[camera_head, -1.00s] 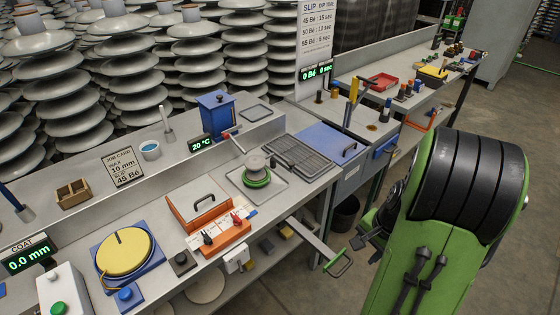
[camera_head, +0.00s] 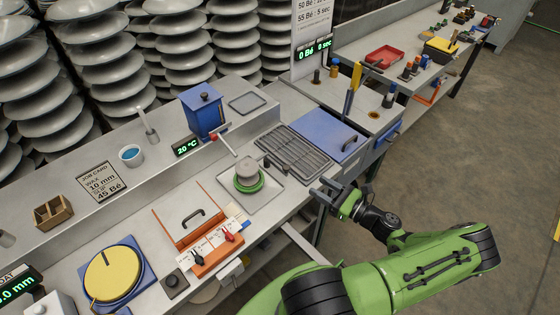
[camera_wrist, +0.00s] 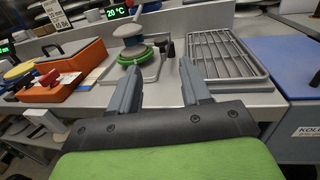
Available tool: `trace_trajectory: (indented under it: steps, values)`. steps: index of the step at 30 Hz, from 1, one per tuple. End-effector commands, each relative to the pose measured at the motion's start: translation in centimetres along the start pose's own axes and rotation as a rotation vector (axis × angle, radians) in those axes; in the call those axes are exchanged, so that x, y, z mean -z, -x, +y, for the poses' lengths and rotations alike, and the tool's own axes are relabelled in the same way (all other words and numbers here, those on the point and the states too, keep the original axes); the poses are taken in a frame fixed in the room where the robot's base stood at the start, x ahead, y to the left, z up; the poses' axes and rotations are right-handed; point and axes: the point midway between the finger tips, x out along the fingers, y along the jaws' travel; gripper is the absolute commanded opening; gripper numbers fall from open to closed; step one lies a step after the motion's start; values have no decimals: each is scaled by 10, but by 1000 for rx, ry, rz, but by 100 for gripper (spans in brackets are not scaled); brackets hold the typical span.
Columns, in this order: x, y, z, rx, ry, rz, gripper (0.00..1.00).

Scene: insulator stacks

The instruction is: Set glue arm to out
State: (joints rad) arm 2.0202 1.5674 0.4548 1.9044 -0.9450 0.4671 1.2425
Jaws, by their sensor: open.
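A thin pale arm (camera_head: 226,147) with a red end (camera_head: 214,136) slants from beside the blue lidded box (camera_head: 203,112) toward a small grey insulator (camera_head: 247,172) on a green ring; I take it for the glue arm. The insulator stands on a square metal plate (camera_head: 268,192). It also shows in the wrist view (camera_wrist: 131,36), ahead and slightly left of my fingers. My gripper (camera_head: 324,194) is at the bench's front edge, right of that plate. In the wrist view my gripper (camera_wrist: 160,85) has its fingers apart with nothing between them.
A grey grate (camera_head: 295,153) and a blue lidded bin (camera_head: 330,135) lie right of the insulator. An orange box (camera_head: 190,215) and a switch panel (camera_head: 217,250) with red and black levers are left. A yellow disc (camera_head: 113,272) is farther left. Open floor lies right.

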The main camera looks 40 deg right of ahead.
Motion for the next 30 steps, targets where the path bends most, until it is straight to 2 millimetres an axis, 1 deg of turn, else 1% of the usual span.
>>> trace_trajectory:
  steps: [1, 9, 12, 15, 19, 26, 27, 30]
  values:
    - [-1, -13, 2, -7, -2, -3, 47]
    - [0, -82, 2, -7, 0, 0, 47]
    - [1, -106, 2, -8, 1, 2, 47]
    - [1, -123, 2, -6, 1, 2, 47]
    - [1, -134, 2, -5, 2, 4, 47]
    - [1, -136, 2, -4, 1, 4, 47]
    - [2, -136, 2, -4, 1, 4, 46]
    - [2, -136, 2, -4, 1, 4, 31]
